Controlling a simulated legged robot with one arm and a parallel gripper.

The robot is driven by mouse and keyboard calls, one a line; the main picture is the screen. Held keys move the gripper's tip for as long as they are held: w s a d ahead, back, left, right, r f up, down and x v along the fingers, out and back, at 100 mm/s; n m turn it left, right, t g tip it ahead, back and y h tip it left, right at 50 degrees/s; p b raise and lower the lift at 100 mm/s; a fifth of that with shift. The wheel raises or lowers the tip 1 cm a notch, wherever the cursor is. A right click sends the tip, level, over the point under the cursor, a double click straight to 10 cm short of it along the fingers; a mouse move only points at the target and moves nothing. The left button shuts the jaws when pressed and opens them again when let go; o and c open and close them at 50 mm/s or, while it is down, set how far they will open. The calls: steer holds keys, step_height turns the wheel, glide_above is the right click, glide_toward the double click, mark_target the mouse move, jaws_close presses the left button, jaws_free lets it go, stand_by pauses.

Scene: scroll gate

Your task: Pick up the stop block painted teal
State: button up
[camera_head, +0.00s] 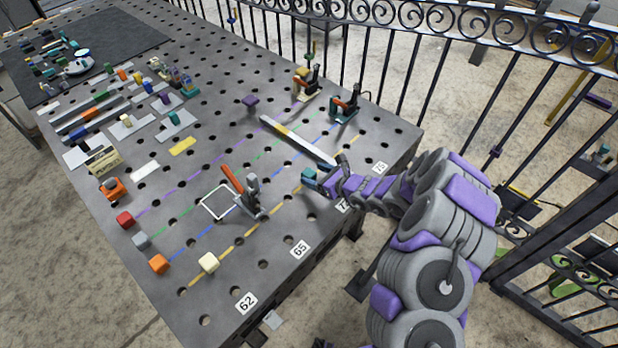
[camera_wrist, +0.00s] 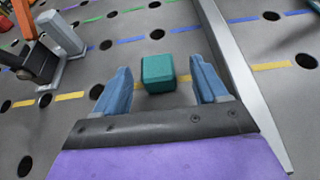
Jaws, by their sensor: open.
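The teal stop block (camera_wrist: 158,73) is a small cube on the perforated metal table, on the yellow dashed line in the wrist view. My gripper (camera_wrist: 160,82) is open, with one blue finger on each side of the block. Gaps show between the block and both fingers, so nothing is held. In the head view, the teal block (camera_head: 308,173) shows at the tip of my gripper (camera_head: 318,179), partly hidden by it.
A long metal bar (camera_head: 297,141) lies close to the right finger in the wrist view. A toggle clamp with an orange handle (camera_head: 241,191) stands to the left. Red, grey, orange and cream blocks (camera_head: 209,263) sit near the front edge. A scroll-topped fence runs behind.

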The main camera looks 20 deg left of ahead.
mark_target(310, 173)
steer(key=b+x, duration=0.1)
steer(key=x, duration=0.4)
steer(key=shift+a, duration=0.25)
steer(key=shift+d+r, duration=0.1)
steer(key=shift+d, duration=0.1)
steer(key=c, duration=0.3)
steer(key=shift+s, duration=0.1)
steer(key=c, duration=0.9)
steer(key=shift+c, duration=0.2)
